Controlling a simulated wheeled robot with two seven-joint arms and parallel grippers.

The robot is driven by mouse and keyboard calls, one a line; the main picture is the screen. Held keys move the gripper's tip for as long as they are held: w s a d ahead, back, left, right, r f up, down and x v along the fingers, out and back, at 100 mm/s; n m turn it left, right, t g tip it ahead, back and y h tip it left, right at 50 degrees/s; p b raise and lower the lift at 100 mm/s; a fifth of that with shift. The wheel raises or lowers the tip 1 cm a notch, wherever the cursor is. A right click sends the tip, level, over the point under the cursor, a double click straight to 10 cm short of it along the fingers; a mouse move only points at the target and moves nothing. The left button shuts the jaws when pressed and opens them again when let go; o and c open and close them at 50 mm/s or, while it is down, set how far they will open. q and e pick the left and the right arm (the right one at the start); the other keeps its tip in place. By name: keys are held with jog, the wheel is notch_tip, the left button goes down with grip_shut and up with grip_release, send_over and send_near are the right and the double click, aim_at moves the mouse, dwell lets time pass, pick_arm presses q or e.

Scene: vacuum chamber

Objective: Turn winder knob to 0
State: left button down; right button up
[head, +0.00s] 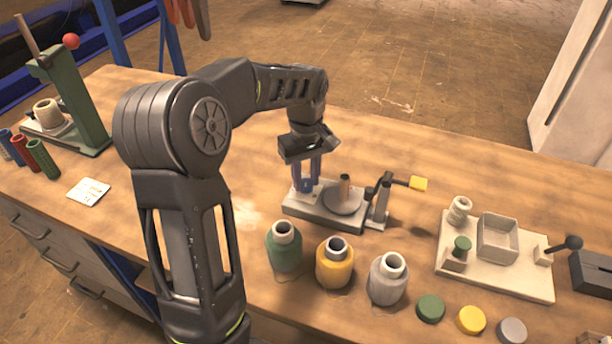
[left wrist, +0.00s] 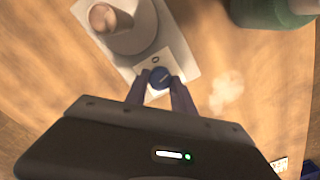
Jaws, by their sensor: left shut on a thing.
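The winder (head: 325,212) is a grey base plate with a round disc and an upright wooden-coloured spindle (head: 345,188), standing mid-table in the head view. Its blue knob (left wrist: 160,78) sits at the near end of the base in the left wrist view, with a small round mark on the plate beside it. My left gripper (head: 308,184) points down over the left end of the winder. Its two blue fingers are shut on the knob, one on each side. The knob is mostly hidden by the fingers in the head view. My right gripper is in neither view.
A post with a yellow-tipped lever (head: 418,184) stands at the winder's right end. Green (head: 284,248), yellow (head: 335,264) and grey (head: 387,279) bottles stand in front. A cream fixture board (head: 495,258) lies right. A green press (head: 70,100) stands far left.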

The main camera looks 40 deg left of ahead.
aim_at(306, 182)
pick_arm(q)
jog(key=n+p, duration=0.1)
jog(key=n, duration=0.5)
jog(key=shift+r+n, duration=0.15)
jog(key=shift+n, duration=0.15)
jog(key=n+p, duration=0.1)
jog(key=n, duration=0.4)
jog(key=shift+n, duration=0.3)
jog(key=c, duration=1.1)
grip_release()
jog(key=shift+o, duration=0.2)
notch_tip(306, 182, up, 8)
jog(key=shift+f, duration=0.2)
